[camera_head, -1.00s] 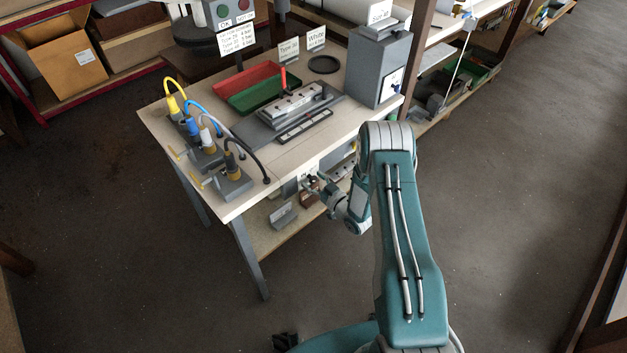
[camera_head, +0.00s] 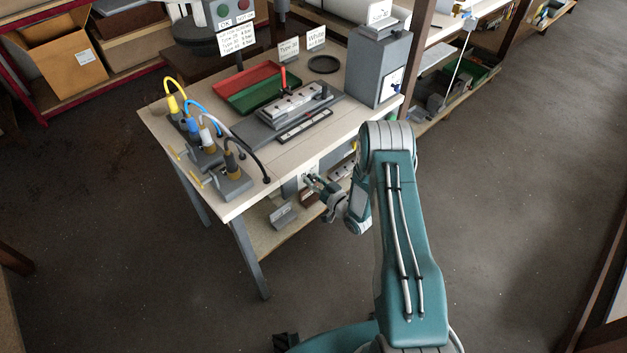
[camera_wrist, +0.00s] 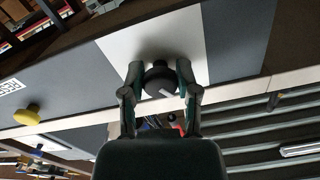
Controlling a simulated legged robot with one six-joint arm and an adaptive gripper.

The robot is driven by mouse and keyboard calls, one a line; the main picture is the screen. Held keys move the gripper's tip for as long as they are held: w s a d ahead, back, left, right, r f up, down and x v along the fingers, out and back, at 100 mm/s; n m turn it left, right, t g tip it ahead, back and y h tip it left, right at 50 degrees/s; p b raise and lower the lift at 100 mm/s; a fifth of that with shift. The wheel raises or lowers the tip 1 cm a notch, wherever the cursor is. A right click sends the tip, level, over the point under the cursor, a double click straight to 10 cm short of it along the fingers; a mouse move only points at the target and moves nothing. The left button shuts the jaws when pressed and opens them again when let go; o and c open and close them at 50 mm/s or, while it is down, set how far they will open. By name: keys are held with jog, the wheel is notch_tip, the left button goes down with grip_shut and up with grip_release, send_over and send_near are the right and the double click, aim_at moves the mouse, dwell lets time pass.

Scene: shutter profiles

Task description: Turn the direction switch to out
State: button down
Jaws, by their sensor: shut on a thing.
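The direction switch appears as a dark round knob (camera_wrist: 159,80) with a pale pointer mark, on a white plate (camera_wrist: 150,38) in the wrist view. The pointer slants towards the lower right of that view. My gripper (camera_wrist: 160,88) has one finger on each side of the knob and is shut on it. In the head view my gripper (camera_head: 310,182) is at the front edge of the workbench, below its top. The knob is too small to make out there, and no switch lettering is readable in either view.
A yellow knob (camera_wrist: 27,115) sits to the left on the same panel in the wrist view. The workbench (camera_head: 290,151) carries cabled connectors (camera_head: 205,155), red and green trays (camera_head: 247,88) and a grey box (camera_head: 380,65). The floor (camera_head: 510,200) right of my arm is clear.

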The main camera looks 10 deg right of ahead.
jog(key=m, duration=0.4)
jog(key=shift+m, duration=0.4)
jog(key=m, duration=0.3)
jog(key=shift+r+m, duration=0.1)
jog(key=shift+m, duration=0.2)
jog(key=m, duration=0.4)
jog(key=shift+m, duration=1.3)
jog(key=shift+c, duration=1.7)
grip_release()
jog(key=shift+f, duration=0.2)
jog(key=shift+r, duration=0.1)
jog(key=shift+s+d, duration=0.1)
